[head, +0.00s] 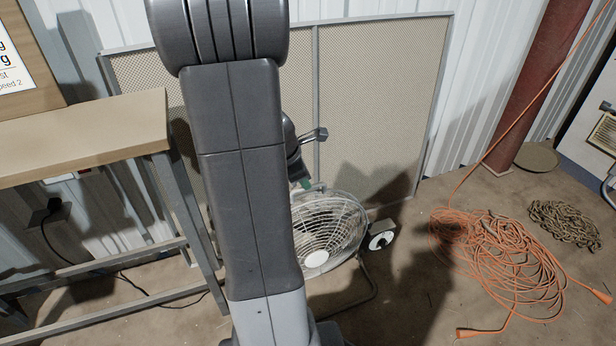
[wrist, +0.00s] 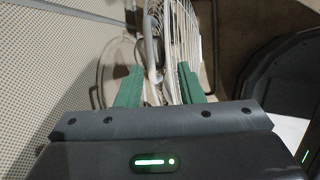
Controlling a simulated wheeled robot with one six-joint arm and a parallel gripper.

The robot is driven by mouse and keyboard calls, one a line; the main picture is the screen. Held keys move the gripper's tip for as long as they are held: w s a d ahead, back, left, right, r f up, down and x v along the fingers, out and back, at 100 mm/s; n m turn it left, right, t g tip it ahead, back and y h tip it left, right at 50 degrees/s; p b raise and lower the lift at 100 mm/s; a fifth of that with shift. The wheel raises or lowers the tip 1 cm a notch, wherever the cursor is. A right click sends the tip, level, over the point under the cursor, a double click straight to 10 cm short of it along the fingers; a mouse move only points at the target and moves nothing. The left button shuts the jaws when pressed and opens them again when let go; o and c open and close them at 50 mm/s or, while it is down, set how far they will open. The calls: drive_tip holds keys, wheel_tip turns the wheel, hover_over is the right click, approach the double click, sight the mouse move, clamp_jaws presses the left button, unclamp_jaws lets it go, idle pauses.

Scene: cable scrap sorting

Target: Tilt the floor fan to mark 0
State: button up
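The floor fan (head: 330,232) stands on the floor behind my arm, its round white wire cage facing up and toward me. A white dial with a dark mark (head: 381,240) sits at the fan's right side; its marks are too small to read. My gripper (head: 304,184) is at the top rim of the cage, partly hidden by my arm. In the wrist view, the green fingers of my gripper (wrist: 160,70) stand apart on either side of the fan's cage (wrist: 180,40). The right finger is close against the wires; I cannot tell whether it touches.
A mesh panel (head: 385,110) leans on the wall behind the fan. A wooden-topped bench (head: 80,135) stands at left. A tangled orange cable (head: 490,255) and a chain (head: 562,222) lie on the floor at right.

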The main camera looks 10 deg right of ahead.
drive_tip(key=p+v, duration=0.1)
drive_tip(key=v, duration=0.4)
drive_tip(key=shift+s+a+r+p, duration=0.1)
drive_tip(key=shift+a+r+p, duration=0.05)
drive_tip(key=shift+r+p, duration=0.25)
drive_tip(key=shift+f, duration=0.1)
drive_tip(key=b, duration=0.7)
hover_over(309, 203)
wheel_tip(309, 203, down, 12)
drive_tip(key=shift+f, duration=0.2)
drive_tip(key=shift+r, duration=0.15)
